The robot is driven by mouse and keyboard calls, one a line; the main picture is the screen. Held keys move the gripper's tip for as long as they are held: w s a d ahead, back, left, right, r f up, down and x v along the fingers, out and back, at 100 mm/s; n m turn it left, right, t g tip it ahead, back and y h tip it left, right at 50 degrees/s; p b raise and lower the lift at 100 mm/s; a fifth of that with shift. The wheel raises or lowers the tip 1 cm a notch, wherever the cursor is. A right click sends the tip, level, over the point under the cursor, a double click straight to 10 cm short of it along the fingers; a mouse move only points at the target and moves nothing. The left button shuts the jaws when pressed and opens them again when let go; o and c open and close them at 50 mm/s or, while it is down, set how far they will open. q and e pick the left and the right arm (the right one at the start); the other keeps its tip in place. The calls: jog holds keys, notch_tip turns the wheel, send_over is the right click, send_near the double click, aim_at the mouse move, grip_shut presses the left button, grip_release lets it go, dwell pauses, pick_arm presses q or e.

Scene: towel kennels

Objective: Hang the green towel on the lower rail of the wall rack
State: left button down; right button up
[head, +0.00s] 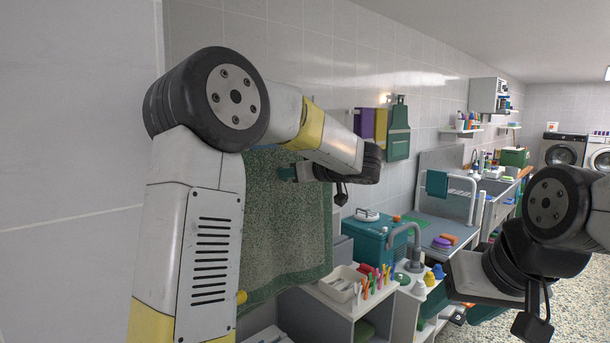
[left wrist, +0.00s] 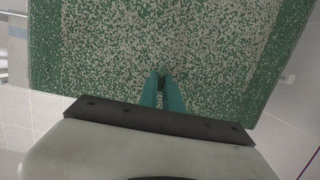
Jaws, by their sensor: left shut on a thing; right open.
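The green speckled towel (head: 288,225) hangs spread out by the wall in the head view, partly hidden behind my left arm. It fills most of the left wrist view (left wrist: 110,45). My left gripper (head: 288,173) is shut on the towel; its teal fingers (left wrist: 163,88) meet at the cloth. Pale bars (left wrist: 13,15) at the upper left of the wrist view may be part of the wall rack. I cannot tell which rail they are or whether the cloth touches one. My right gripper (head: 487,314) is open, low at the right, away from the towel.
A sink counter stands further back.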

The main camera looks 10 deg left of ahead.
aim_at(284, 181)
pick_arm(q)
jog(key=shift+w+a, duration=0.1)
jog(key=shift+a, duration=0.05)
dwell(0.5)
jog(key=shift+r+x, duration=0.2)
jog(key=shift+x, duration=0.75)
jog(key=shift+f, duration=1.45)
jog(key=shift+w+a+f, duration=0.1)
jog(key=shift+w+f, duration=0.05)
jog(key=shift+f, duration=1.35)
